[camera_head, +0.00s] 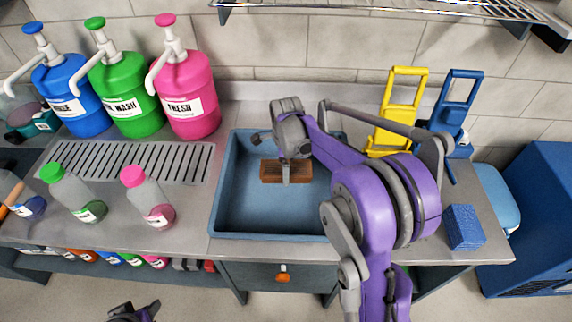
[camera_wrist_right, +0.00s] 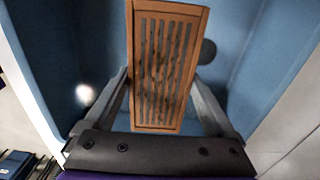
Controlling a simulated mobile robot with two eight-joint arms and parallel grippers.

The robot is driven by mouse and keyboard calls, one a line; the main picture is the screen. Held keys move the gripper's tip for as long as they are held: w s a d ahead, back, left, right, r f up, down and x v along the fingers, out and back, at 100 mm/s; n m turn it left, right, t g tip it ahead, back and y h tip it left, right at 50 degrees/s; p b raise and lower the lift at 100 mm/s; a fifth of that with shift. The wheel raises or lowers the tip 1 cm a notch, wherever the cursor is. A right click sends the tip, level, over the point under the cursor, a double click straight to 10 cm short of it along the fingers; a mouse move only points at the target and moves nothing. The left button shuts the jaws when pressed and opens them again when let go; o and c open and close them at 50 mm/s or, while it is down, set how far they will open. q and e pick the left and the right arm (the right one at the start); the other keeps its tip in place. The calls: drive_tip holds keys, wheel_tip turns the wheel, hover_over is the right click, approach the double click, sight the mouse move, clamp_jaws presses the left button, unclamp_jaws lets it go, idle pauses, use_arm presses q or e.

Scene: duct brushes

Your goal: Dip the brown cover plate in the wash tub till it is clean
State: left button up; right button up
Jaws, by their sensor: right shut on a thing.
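The brown cover plate (camera_head: 271,171) is in the blue wash tub (camera_head: 268,232) in the head view. In the right wrist view the slotted plate (camera_wrist_right: 160,66) fills the middle, with dark smudges across its slats. My right gripper (camera_head: 285,178) reaches down into the tub and is shut on the plate, one finger on each side of it. The plate is inside the tub's walls; I cannot tell how deep it sits. Part of my left gripper (camera_head: 135,312) shows at the bottom edge of the head view, and its fingers are not clear.
Blue (camera_head: 70,98), green (camera_head: 125,95) and pink (camera_head: 185,95) pump bottles stand at the back left behind a drain grille (camera_head: 125,160). Small squeeze bottles stand in front. Yellow (camera_head: 395,110) and blue (camera_head: 455,110) racks and a blue sponge block (camera_head: 464,227) are right of the tub.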

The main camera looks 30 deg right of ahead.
use_arm(q)
wheel_tip(320, 180, down, 8)
drive_tip(key=s+b, duration=0.2)
drive_tip(key=b, duration=0.3)
drive_tip(key=shift+r+b, duration=0.25)
drive_tip(key=shift+b, duration=0.15)
use_arm(e)
drive_tip(key=shift+f, duration=6.05)
use_arm(q)
drive_tip(key=shift+r, duration=0.1)
use_arm(e)
drive_tip(key=shift+r, duration=0.1)
drive_tip(key=shift+r+p, duration=2.15)
drive_tip(key=shift+r, duration=1.85)
use_arm(q)
wheel_tip(320, 180, up, 9)
drive_tip(key=w+p, duration=0.3)
drive_tip(key=shift+r, duration=0.15)
use_arm(e)
drive_tip(key=shift+r, duration=3.6)
